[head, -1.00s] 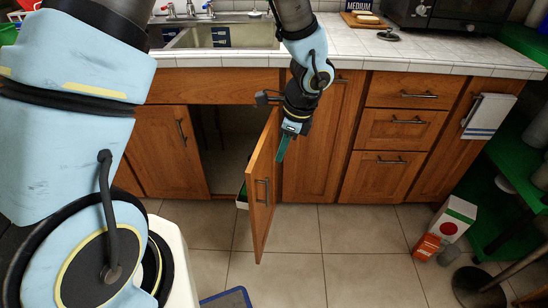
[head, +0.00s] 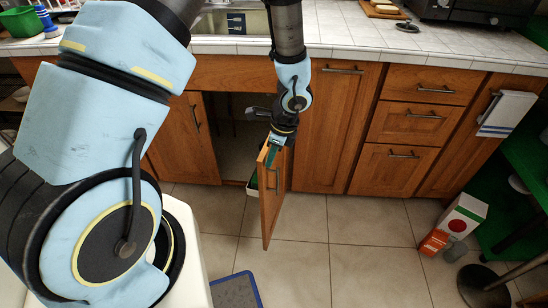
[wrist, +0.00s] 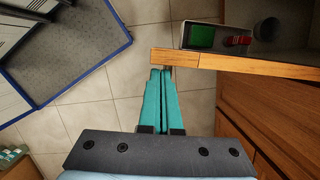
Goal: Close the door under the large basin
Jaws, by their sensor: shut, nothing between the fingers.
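The cabinet door (head: 270,205) under the large basin (head: 238,20) stands swung out over the floor, showing a dark opening (head: 232,140) to its left. Its bar handle is on the right-hand face. My gripper (head: 271,160) is at the door's top edge, fingers pointing down, shut and empty. In the wrist view the teal fingers (wrist: 160,75) lie together close to the free end of the door's top edge (wrist: 235,63). I cannot tell whether they touch it.
Closed doors and drawers (head: 405,120) are to the right. A white and red box (head: 460,217) and an orange box (head: 433,241) stand on the floor at right. A blue-edged mat (head: 235,291) lies in front. Tiled floor between is clear.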

